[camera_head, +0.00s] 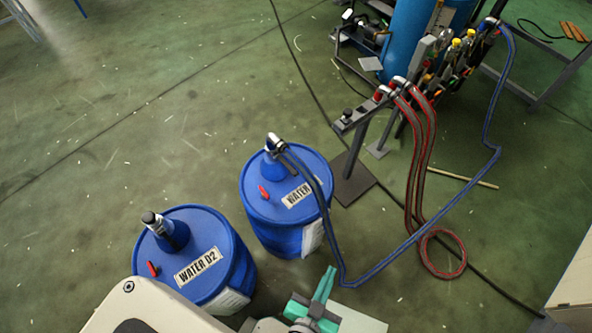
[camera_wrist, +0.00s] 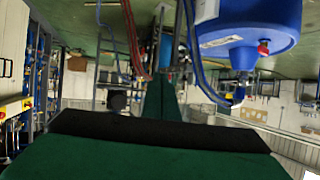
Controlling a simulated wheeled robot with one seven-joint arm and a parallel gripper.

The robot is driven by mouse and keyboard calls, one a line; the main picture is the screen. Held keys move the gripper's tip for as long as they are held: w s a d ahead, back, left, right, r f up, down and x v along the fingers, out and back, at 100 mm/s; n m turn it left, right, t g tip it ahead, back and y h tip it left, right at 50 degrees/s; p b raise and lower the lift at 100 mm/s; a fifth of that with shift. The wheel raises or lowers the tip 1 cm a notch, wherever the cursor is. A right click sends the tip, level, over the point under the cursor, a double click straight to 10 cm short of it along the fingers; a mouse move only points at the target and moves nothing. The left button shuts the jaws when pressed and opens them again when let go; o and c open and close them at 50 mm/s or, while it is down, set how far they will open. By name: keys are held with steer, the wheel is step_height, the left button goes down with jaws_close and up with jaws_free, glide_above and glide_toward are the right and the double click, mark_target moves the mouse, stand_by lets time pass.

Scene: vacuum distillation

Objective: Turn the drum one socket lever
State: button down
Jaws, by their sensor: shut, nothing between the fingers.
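The nearer blue drum (camera_head: 190,252) is labelled WATER D2. The other blue drum (camera_head: 285,205) reads WATER, with the rest of its label behind a hose. This drum has a raised blue socket (camera_head: 277,165) with a metal coupling (camera_head: 275,143) and a small red lever-like part (camera_head: 263,191) on its lid. In the wrist view a drum (camera_wrist: 250,25) appears upside down at upper right, with a red part (camera_wrist: 263,47) beside its socket. My gripper (camera_head: 326,280) is shut and empty, right of WATER D2 and below the other drum, apart from both.
A blue hose (camera_head: 412,240) runs from the far drum's coupling across the floor to a stand of fittings (camera_head: 400,85). Red hoses (camera_head: 418,170) hang from this stand and loop on the floor. A blue tank (camera_head: 420,35) stands behind. The floor at left is clear.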

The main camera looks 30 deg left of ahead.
steer(key=w+a+f+n+g+y, duration=0.4)
steer(key=w+a, duration=0.4)
steer(key=w, duration=0.5)
steer(key=w+a+r+n+g+y, duration=0.4)
steer(key=w+a+r+n+y, duration=0.4)
steer(key=w+r+n+y, duration=0.15)
glide_above(296, 175)
step_height(296, 175, down, 3)
steer(key=shift+w+h, duration=0.15)
steer(key=shift+h, duration=0.2)
step_height(296, 175, down, 2)
steer(key=shift+f, duration=0.2)
steer(key=shift+d+f, duration=0.1)
steer(key=shift+f, duration=0.75)
steer(key=shift+f, duration=0.1)
